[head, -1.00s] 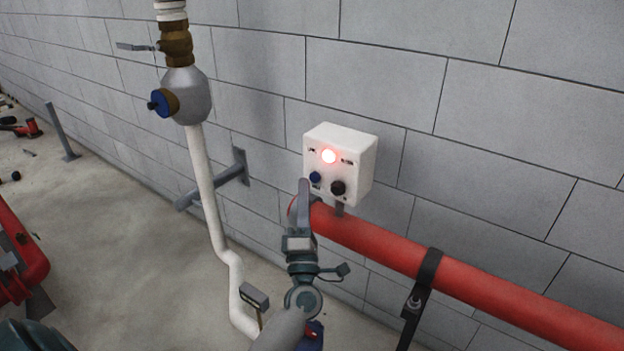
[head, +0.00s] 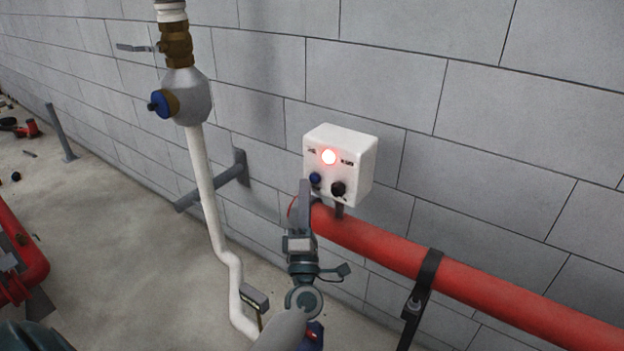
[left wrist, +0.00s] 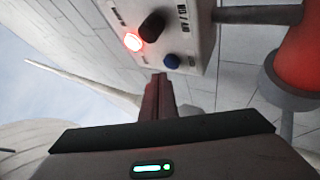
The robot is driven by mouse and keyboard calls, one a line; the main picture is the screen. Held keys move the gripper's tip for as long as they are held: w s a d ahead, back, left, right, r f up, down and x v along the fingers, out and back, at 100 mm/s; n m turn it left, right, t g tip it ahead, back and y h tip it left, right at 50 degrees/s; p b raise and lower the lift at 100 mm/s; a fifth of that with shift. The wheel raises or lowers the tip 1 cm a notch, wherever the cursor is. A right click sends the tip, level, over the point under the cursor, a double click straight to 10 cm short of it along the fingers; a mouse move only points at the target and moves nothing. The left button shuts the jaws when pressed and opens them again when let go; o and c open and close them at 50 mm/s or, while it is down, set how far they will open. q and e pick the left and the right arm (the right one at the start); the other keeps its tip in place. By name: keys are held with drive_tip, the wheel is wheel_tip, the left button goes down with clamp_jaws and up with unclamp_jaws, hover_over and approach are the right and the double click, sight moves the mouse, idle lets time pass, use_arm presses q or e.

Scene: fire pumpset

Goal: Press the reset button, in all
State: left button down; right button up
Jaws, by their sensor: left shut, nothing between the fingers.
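A white control box (head: 362,170) is fixed at the grey block wall. Its front carries a lit red lamp (head: 329,157), a small blue button (head: 315,177) and a black knob (head: 338,188). My left gripper (head: 305,184) is shut and empty, its fingertips just below the blue button in the head view. In the left wrist view, the shut fingers (left wrist: 158,82) point at the box (left wrist: 203,30), with the blue button (left wrist: 172,61) just beyond the tips and a small gap showing. Which control is the reset button cannot be read. My right gripper is not in view.
A red pipe (head: 480,284) runs along the wall below the box, held by a black bracket (head: 424,285). A white pipe (head: 207,190) with a valve (head: 186,96) stands to the left. Open floor (head: 120,220) lies farther left.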

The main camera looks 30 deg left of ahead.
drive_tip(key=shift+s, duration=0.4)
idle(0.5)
use_arm(q)
drive_tip(key=shift+w, duration=0.1)
drive_tip(key=shift+w+f, duration=0.1)
drive_tip(key=shift+w, duration=0.3)
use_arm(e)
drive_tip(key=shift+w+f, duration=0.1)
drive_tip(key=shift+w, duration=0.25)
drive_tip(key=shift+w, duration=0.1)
